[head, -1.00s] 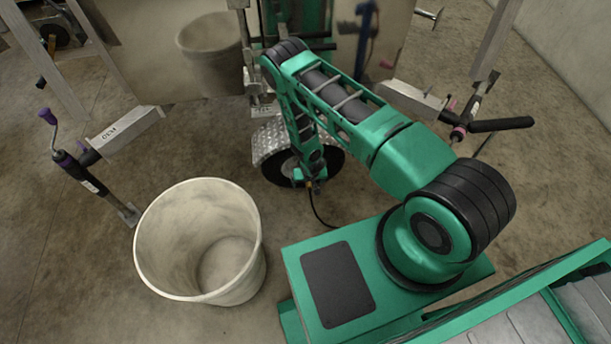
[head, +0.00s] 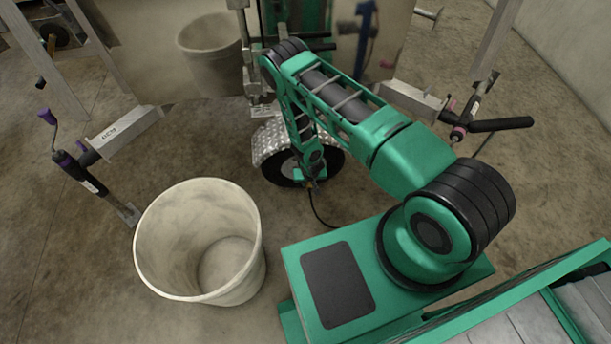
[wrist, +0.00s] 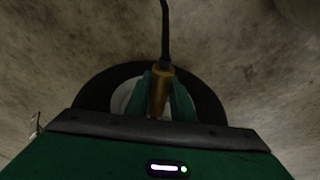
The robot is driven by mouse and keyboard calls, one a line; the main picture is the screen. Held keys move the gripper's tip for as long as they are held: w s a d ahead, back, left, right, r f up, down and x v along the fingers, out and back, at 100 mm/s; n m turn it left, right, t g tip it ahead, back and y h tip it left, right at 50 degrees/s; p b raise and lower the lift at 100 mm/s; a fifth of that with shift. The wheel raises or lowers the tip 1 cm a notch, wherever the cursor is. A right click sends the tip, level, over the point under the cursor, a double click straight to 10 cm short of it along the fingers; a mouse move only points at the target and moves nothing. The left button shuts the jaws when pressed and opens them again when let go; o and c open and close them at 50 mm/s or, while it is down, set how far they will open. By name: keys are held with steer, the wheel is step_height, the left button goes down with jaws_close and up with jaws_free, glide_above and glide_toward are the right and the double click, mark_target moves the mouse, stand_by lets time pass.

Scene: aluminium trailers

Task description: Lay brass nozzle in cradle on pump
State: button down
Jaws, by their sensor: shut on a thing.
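In the wrist view my gripper (wrist: 164,97) is shut on the brass nozzle (wrist: 159,95), with one green finger on each side of it. A black hose (wrist: 165,35) runs from the nozzle's far end. In the head view my gripper (head: 315,186) hangs low in front of a trailer wheel (head: 334,160), and the hose (head: 320,212) trails down from it to the floor. The nozzle is too small to make out clearly there. I cannot pick out the pump or its cradle with certainty in either view.
A pale, empty-looking bucket (head: 155,235) stands on the concrete floor left of my gripper. A tread-plate mudguard (head: 270,146) sits beside the wheel. Trailer beams with clamped crank stands flank it at left (head: 125,130) and right (head: 412,97). A shiny panel (head: 150,60) rises behind.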

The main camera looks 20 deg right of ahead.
steer(key=shift+s+a, duration=0.25)
steer(key=shift+s, duration=1)
steer(key=shift+s+a, duration=0.25)
steer(key=shift+s, duration=1)
steer(key=shift+s, duration=0.1)
